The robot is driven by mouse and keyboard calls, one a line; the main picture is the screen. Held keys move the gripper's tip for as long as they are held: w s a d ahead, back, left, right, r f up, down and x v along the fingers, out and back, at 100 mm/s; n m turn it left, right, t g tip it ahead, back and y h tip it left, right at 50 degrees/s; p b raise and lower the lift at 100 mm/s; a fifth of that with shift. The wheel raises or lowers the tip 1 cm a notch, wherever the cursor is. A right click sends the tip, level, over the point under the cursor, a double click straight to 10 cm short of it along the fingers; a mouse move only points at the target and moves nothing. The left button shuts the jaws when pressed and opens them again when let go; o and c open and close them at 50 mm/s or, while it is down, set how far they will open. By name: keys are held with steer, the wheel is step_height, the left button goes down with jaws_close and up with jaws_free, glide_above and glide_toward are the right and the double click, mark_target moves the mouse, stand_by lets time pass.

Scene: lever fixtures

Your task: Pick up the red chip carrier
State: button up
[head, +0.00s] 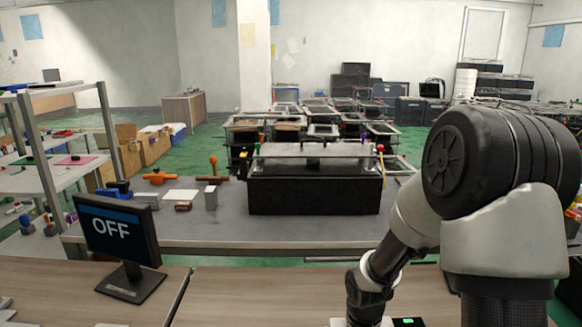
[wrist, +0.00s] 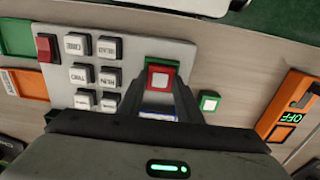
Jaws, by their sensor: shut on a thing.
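I cannot tell whether the carrier is clear of the surface below. A blue and white patch shows between the fingers. In the head view my arm reaches down at the lower right, and the carrier cannot be made out.
The panel (wrist: 60,85) bears several white buttons and a red one (wrist: 47,48). A green-rimmed button (wrist: 209,101) sits right of my fingers. An orange box (wrist: 287,105) reading OFF lies farther right. In the head view, a monitor (head: 117,229) reading OFF stands left on the wooden table.

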steer(key=shift+r, duration=0.15)
steer(key=shift+r+p, duration=2.4)
steer(key=shift+r, duration=0.45)
steer(key=shift+r, duration=0.1)
